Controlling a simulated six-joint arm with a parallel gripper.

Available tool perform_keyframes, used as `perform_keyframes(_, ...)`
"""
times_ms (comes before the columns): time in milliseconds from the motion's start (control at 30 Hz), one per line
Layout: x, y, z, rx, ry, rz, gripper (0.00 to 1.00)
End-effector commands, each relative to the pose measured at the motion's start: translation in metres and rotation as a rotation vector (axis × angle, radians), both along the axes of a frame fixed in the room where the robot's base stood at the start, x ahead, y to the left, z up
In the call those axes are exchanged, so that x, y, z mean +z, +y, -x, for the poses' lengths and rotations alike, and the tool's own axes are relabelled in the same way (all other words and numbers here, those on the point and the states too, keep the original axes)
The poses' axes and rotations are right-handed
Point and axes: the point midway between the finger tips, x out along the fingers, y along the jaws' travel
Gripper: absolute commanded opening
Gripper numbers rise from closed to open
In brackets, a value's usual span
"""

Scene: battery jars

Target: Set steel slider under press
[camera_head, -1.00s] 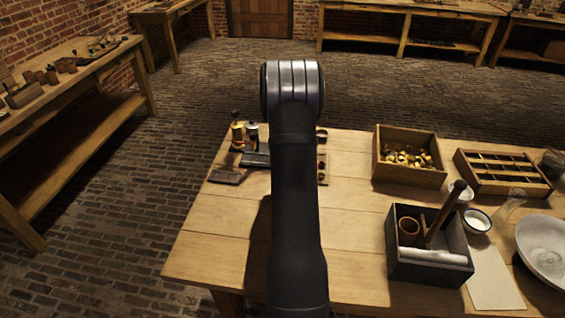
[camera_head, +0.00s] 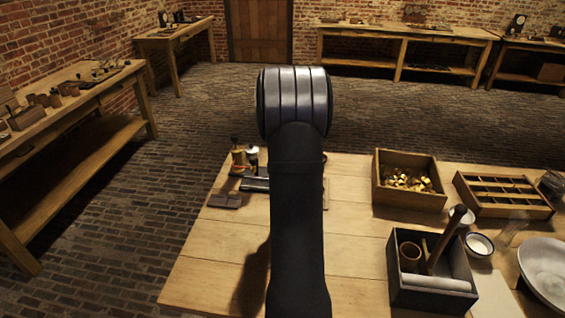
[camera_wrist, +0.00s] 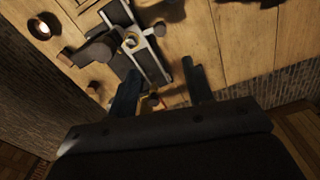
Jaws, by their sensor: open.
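My gripper (camera_wrist: 160,68) is open, its two dark fingers apart with nothing seen held between them. In the wrist view, a dark assembly with pale metal rails (camera_wrist: 149,48), which looks like the press and its slide, lies beyond the fingertips. A dark round piece (camera_wrist: 98,50) sits left of it. I cannot pick out the steel slider for certain. In the head view, my arm hides the gripper and much of this assembly. A grey metal bar (camera_head: 254,184) shows left of the arm, with brass-coloured upright parts (camera_head: 239,161) behind it.
A flat brown block (camera_head: 224,201) lies near the table's left edge. To the right stand a wooden box of brass pieces (camera_head: 437,202), a divided wooden tray (camera_head: 508,211), a dark caddy (camera_head: 424,299) and a white bowl (camera_head: 551,264). The table's front middle (camera_head: 350,255) is clear.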

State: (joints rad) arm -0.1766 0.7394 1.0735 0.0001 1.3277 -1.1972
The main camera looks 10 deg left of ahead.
Motion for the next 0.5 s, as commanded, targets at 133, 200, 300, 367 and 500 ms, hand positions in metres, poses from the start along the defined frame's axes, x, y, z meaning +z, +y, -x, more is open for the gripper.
perform_keyframes(133,0.0104,-0.0001,0.0001,0.000,0.000,0.000,0.47)
perform_keyframes(200,0.0119,0.0000,0.0003,0.000,0.001,0.000,0.47)
perform_keyframes(300,0.0122,0.0000,0.0003,0.000,0.001,0.000,0.47)
perform_keyframes(367,0.0121,0.0000,0.0003,0.000,0.001,0.000,0.47)
perform_keyframes(500,0.0119,-0.0001,0.0002,-0.008,0.001,0.000,0.47)
